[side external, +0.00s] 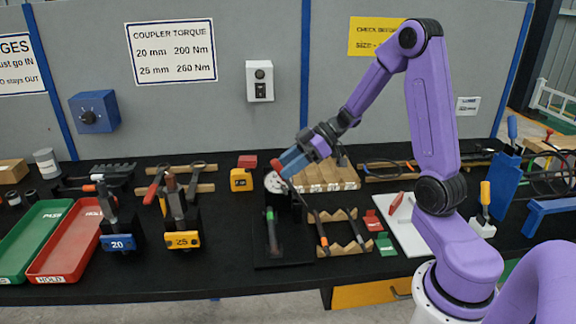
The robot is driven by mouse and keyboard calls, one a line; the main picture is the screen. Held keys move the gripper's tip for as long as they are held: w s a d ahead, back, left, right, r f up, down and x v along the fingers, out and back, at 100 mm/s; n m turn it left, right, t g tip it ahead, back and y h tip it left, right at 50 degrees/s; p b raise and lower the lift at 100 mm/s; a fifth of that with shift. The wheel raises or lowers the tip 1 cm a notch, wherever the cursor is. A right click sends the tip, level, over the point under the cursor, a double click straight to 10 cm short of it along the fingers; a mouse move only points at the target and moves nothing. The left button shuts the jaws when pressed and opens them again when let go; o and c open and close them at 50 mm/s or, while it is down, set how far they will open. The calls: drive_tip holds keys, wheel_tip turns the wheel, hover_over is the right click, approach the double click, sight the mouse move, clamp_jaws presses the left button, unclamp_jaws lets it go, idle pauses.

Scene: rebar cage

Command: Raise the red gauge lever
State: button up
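The gauge (273,183), with a round white dial, stands on a black base (283,257) near the middle of the bench. A small red piece (277,166), which looks like its lever, shows just above the dial. My gripper (289,163), with blue fingers, points down and left at this red piece, touching or very close to it. Whether the fingers close around it is too small to tell. A dark bar with a green band (272,231) stands or leans below the dial.
Wooden notched racks (343,248) holding bars stand right of the gauge. A yellow block (241,180) is behind left. Stands marked 20 (118,242) and 25 (184,239) and red and green trays (72,240) are left. A white board (402,236) lies right.

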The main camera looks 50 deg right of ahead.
drive_tip(key=v, duration=1.7)
drive_tip(key=shift+d, duration=0.2)
drive_tip(key=s+a+f+g+h, duration=0.1)
drive_tip(key=s+a+f+g, duration=0.2)
drive_tip(key=a, duration=0.4)
drive_tip(key=s+a+f+g+h, duration=0.1)
drive_tip(key=s+a+g, duration=0.25)
drive_tip(key=a, duration=0.45)
drive_tip(key=s+a+f+n+h, duration=0.1)
drive_tip(key=s+a+f+h, duration=0.1)
drive_tip(key=s, duration=0.5)
drive_tip(key=s+a+f+n+h, duration=0.1)
drive_tip(key=s+a+f+h, duration=0.2)
drive_tip(key=s+a+h, duration=0.2)
drive_tip(key=shift+s+a+t, duration=0.35)
drive_tip(key=shift+s+a, duration=0.3)
drive_tip(key=shift+s, duration=0.4)
